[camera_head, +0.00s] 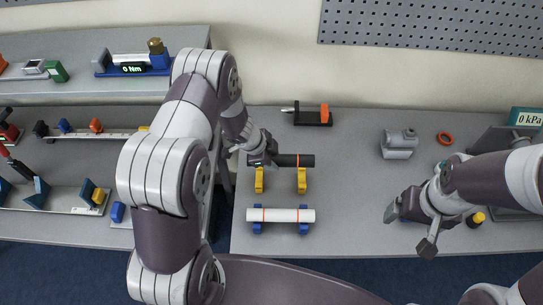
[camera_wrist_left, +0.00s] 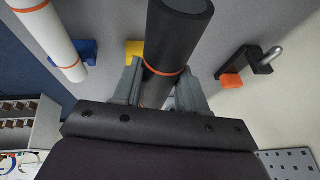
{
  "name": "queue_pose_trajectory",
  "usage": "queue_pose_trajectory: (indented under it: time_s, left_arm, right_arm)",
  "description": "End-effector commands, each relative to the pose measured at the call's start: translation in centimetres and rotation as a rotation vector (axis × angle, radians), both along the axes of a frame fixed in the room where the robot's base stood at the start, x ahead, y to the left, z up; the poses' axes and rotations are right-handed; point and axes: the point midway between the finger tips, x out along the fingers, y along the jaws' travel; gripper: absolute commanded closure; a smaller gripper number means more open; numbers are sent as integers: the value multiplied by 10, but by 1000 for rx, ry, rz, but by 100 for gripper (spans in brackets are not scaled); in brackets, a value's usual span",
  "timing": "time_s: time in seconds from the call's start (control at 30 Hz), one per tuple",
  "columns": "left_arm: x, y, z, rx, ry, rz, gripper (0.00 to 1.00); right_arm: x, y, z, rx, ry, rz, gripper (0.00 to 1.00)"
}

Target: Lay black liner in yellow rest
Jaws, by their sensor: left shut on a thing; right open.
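The black liner (camera_head: 291,160) is a dark tube with orange bands, held level just behind the yellow rest. The yellow rest (camera_head: 301,182) is a pair of yellow supports on the table; part of it also shows in the left wrist view (camera_wrist_left: 134,50). My left gripper (camera_head: 268,160) is shut on the left part of the liner, and the liner (camera_wrist_left: 172,50) runs between its fingers in the left wrist view. Whether the liner touches the rest I cannot tell. My right gripper (camera_head: 410,222) is open and empty over the right front of the table.
A white tube (camera_head: 282,215) lies on blue supports (camera_head: 304,227) in front of the yellow rest. A black and orange clamp (camera_head: 313,116) stands behind. A grey fitting (camera_head: 398,146) and orange ring (camera_head: 445,138) are at the right. The middle right of the table (camera_head: 350,185) is clear.

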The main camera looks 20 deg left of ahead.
Motion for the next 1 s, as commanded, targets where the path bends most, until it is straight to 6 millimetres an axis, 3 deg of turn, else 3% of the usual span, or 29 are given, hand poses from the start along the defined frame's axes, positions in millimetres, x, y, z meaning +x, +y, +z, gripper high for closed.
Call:
queue_pose_trajectory:
  time_s: [0.5,0.73,1.0]
  left_arm:
    - [0,0,-60,0,1,2,90]
    - [1,0,-74,0,-1,1,90]
    - [0,0,-76,1,0,2,90]
  right_arm:
    - [0,0,-44,0,1,0,13]
    - [0,0,-52,0,0,0,13]
    - [0,0,-52,0,0,0,13]
